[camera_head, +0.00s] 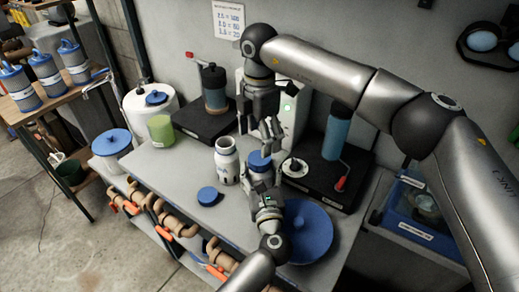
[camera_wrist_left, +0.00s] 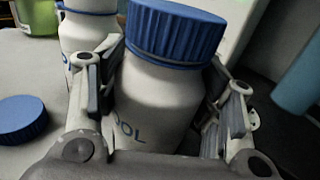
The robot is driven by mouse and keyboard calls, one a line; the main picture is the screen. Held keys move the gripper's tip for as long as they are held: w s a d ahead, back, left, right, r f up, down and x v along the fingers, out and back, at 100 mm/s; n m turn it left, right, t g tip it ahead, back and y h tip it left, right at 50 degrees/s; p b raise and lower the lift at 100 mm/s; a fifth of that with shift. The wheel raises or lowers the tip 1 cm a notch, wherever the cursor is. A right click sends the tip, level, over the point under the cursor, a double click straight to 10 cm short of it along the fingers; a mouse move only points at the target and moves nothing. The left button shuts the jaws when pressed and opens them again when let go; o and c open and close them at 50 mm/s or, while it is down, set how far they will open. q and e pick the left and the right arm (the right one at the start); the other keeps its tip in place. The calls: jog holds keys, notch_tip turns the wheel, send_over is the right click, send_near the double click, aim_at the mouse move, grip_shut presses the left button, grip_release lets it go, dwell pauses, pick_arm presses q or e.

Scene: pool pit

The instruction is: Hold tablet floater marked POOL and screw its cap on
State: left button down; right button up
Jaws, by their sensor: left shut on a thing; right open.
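The white tablet floater (camera_wrist_left: 152,100) stands upright between the fingers of my left gripper (camera_wrist_left: 160,110), which is shut on its body. The letters "OOL" show on it; the rest of the marking is hidden. A ribbed blue cap (camera_wrist_left: 175,32) sits on top of it; how tightly it is screwed cannot be told. The cap also shows in the head view (camera_head: 259,161), just above my left gripper (camera_head: 262,183). My right gripper (camera_head: 268,130) is open and empty, pointing down a little above the cap.
An uncapped white jar (camera_head: 227,162) stands left of the floater, with a loose blue cap (camera_head: 208,196) in front. A big blue lid (camera_head: 306,232) lies at right. Black stands (camera_head: 323,178) and a green cup (camera_head: 161,131) are nearby. The front left bench top is mostly clear.

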aim_at(261, 170)
notch_tip(261, 170, up, 6)
jog(key=shift+f, duration=0.1)
pick_arm(q)
jog(key=shift+r, duration=0.1)
dwell(0.3)
jog(key=shift+r+p, duration=1.45)
jog(key=shift+r, duration=0.5)
pick_arm(e)
jog(key=shift+r, duration=1.45)
